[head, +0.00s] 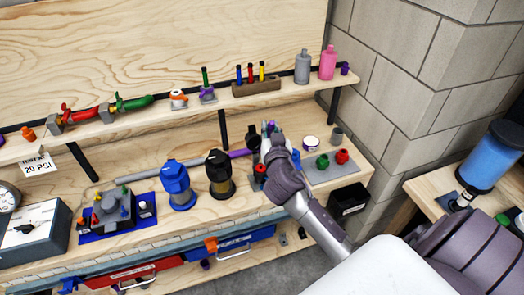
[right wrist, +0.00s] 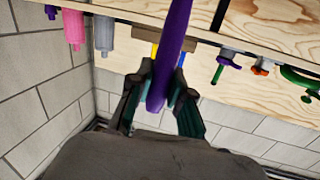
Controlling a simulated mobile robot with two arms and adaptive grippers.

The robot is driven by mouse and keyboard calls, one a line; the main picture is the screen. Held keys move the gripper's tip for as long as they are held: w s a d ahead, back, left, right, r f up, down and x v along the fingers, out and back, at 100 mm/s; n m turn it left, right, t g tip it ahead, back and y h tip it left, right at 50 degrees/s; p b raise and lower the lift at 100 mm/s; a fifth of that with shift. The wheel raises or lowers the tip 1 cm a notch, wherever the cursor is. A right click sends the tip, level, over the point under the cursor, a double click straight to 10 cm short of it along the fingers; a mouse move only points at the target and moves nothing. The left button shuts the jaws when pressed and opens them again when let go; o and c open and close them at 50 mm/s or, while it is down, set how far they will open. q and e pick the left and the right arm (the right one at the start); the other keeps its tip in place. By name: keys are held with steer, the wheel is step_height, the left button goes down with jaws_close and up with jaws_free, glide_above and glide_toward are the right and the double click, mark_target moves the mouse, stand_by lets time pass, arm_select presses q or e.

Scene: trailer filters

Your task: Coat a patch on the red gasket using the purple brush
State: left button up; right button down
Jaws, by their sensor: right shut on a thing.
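My right gripper (head: 262,143) is above the lower bench, just right of the black-topped filter. It is shut on the purple brush (head: 240,154), whose purple handle sticks out to the left of the fingers. In the right wrist view, the purple handle (right wrist: 171,65) runs up between the two fingers. I cannot make out the bristles. A small red part (head: 260,169) shows just below the gripper, partly covered; I cannot tell whether it is the red gasket. My left gripper is not in view.
A blue filter (head: 178,186) and a black-topped filter (head: 219,176) stand left of the gripper. A white tin (head: 311,144) with purple, a green knob (head: 322,161) and a red knob (head: 342,156) are to the right. The upper shelf (head: 215,107) runs behind.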

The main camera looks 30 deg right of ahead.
steer(key=shift+w+f, duration=0.1)
steer(key=shift+w, duration=0.15)
steer(key=f+b, duration=0.2)
steer(key=shift+w+d+f, duration=0.15)
steer(key=shift+d+f, duration=0.15)
steer(key=shift+a+f+b, duration=0.1)
steer(key=shift+f+b, duration=0.9)
steer(key=shift+f, duration=0.2)
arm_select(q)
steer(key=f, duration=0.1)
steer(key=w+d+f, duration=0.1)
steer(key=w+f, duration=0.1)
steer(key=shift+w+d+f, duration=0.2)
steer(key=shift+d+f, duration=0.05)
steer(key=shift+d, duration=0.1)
